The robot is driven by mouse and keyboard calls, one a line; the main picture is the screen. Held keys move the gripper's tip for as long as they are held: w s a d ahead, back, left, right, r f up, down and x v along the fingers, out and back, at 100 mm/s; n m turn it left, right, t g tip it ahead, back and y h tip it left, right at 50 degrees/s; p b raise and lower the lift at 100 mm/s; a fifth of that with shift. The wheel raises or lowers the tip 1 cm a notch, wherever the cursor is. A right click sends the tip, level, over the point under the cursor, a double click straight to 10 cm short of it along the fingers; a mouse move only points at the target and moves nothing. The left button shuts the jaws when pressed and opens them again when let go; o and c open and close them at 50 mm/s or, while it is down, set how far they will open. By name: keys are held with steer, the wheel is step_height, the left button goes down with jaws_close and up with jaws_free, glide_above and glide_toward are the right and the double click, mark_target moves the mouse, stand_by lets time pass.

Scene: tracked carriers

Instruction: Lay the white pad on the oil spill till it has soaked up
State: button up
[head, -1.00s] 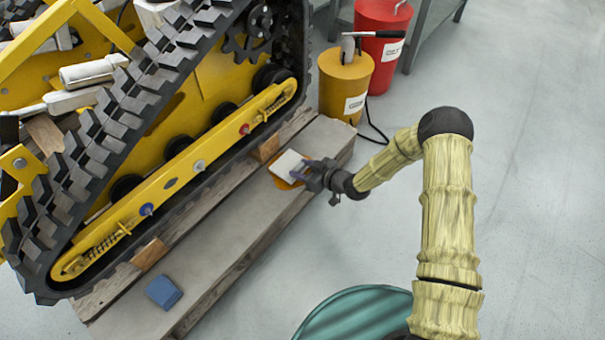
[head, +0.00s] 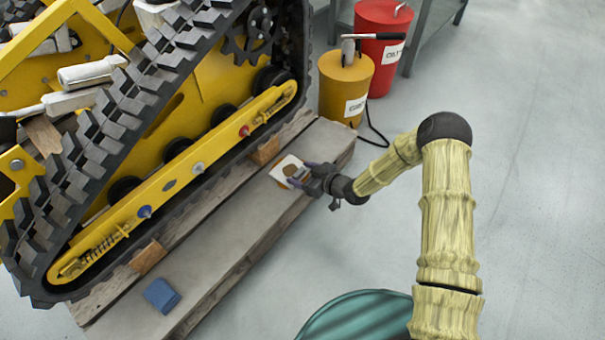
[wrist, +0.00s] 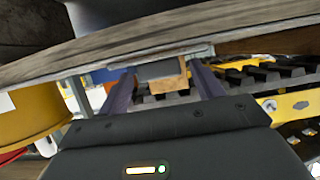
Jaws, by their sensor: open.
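The white pad (head: 287,162) lies on the grey plank beside the track, with a brown-orange stain on its middle. No spill shows clearly around it now; what lies under the pad is hidden. My gripper (head: 303,173) is at the pad's right edge, with its fingers apart. The head view does not show clearly whether they touch the pad. In the wrist view my gripper (wrist: 163,85) has its two dark fingers spread, with a grey and tan shape seen between them that I cannot identify surely.
The yellow tracked machine (head: 215,120) stands along the plank's left side. A folded blue cloth (head: 162,295) lies at the plank's near end. A yellow can (head: 345,85) and a red can (head: 382,40) stand beyond it. Open floor (head: 540,180) lies to the right.

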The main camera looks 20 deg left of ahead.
steer(key=p+v, duration=0.7)
steer(key=v, duration=0.5)
steer(key=shift+r, duration=0.1)
stand_by(0.4)
steer(key=d+r+m+h, duration=0.6)
steer(key=d+r+h, duration=0.4)
steer(key=d+r, duration=0.55)
steer(key=s+d+r+m+g+h, duration=0.1)
steer(key=s+d+r+m, duration=0.2)
steer(key=s+r, duration=0.3)
steer(key=s+d+r+m+g+h, duration=0.1)
steer(key=s+d+r+m, duration=0.3)
steer(key=s, duration=0.6)
step_height(320, 180, up, 2)
steer(key=shift+r+m+h, duration=0.1)
steer(key=shift+m+h, duration=0.2)
